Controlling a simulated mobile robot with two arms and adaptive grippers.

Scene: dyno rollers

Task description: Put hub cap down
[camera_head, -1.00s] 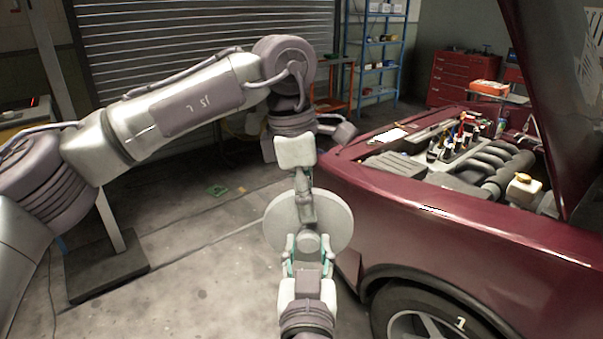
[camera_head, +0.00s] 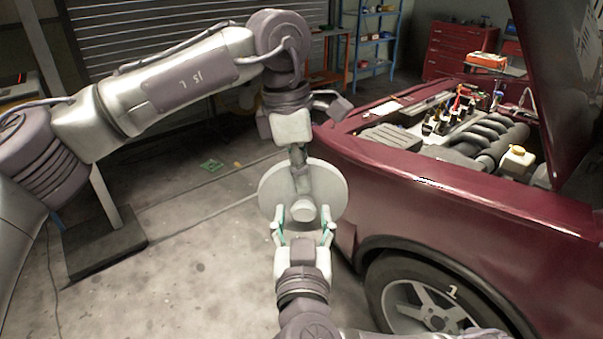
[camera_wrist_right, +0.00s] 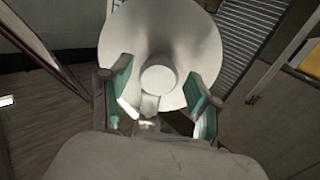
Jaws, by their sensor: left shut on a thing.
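The hub cap is a pale round disc (camera_head: 275,195) with a short knob in its middle. It hangs in the air in front of the maroon car. My left gripper (camera_head: 299,168) comes down from above and is shut on the hub cap; its fingertips are partly hidden against the disc. My right gripper (camera_head: 303,232) comes up from below, with its fingers spread apart on either side of the knob and clear of it. In the right wrist view the hub cap (camera_wrist_right: 195,40) faces me, its knob just beyond the open fingers (camera_wrist_right: 163,95).
The maroon car (camera_head: 440,215) with its hood raised stands close on the right, its wheel (camera_head: 420,303) low in view. A red tool chest (camera_head: 455,48) and blue shelf (camera_head: 376,35) stand at the back. Open concrete floor (camera_head: 170,250) lies to the left.

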